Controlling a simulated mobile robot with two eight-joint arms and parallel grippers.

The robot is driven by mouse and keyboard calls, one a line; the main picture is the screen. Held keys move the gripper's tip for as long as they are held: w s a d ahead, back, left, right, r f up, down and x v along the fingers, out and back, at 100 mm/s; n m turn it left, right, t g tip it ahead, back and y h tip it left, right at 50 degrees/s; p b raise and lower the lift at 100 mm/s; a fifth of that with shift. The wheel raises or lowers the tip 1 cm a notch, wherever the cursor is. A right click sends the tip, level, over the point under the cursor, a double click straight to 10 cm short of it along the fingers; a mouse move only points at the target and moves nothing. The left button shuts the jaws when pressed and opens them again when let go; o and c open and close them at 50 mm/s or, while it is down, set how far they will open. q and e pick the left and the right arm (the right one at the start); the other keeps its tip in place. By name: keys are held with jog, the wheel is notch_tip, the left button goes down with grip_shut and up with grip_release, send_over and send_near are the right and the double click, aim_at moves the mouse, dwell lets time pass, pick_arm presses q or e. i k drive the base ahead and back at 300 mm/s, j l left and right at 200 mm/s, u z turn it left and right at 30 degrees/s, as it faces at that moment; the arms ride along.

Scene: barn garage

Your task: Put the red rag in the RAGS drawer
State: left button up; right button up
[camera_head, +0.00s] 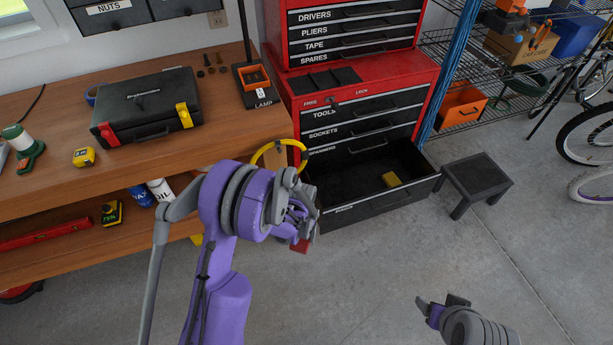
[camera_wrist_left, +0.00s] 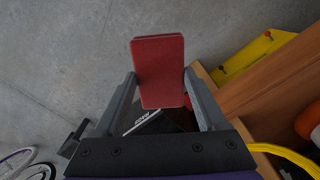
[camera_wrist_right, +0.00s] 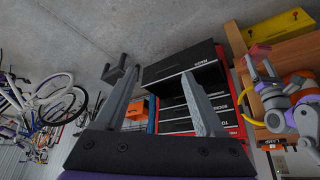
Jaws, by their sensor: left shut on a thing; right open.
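The red rag (camera_head: 300,246) is a small folded block below my left gripper (camera_head: 303,228). In the left wrist view the rag (camera_wrist_left: 160,70) is clamped between both fingers of the left gripper (camera_wrist_left: 160,95), held in the air. An open black drawer (camera_head: 385,203) sticks out at the bottom of the red tool cabinet, behind and to the right of the left gripper. My right gripper (camera_head: 442,304) is open and empty over the floor, in front of the drawer.
The red cabinet (camera_head: 433,75) has closed drawers above the open one. A wooden workbench (camera_head: 220,135) with a black case (camera_head: 147,108) stands at left, a yellow hose (camera_head: 278,146) at its end. A dark stool (camera_head: 477,178) stands right of the drawer. The front floor is clear.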

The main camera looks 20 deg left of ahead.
aim_at(358, 194)
jog(key=i+l+u, duration=0.25)
jog(key=i+l, duration=0.2)
jog(key=l, duration=0.2)
jog(key=i+l+u, duration=0.15)
jog(key=l, duration=0.2)
jog(key=i+l+u, duration=0.25)
jog(key=i+l, duration=0.15)
jog(key=l, duration=0.35)
jog(key=i+l+u, duration=0.15)
jog(key=l, duration=0.25)
